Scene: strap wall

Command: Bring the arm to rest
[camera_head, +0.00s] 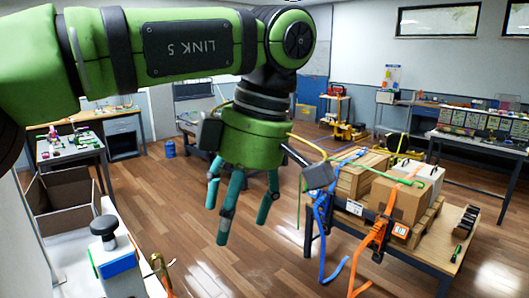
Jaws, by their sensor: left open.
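My left arm comes in from the upper left as a thick green link and bends down at a black joint. My left gripper (240,222) hangs from it with its teal fingers pointing down. The fingers are spread apart and nothing is between them. It hangs in front of the wooden floor, left of the strapped load table. My right gripper is not in view.
Floor (270,265) between is clear.

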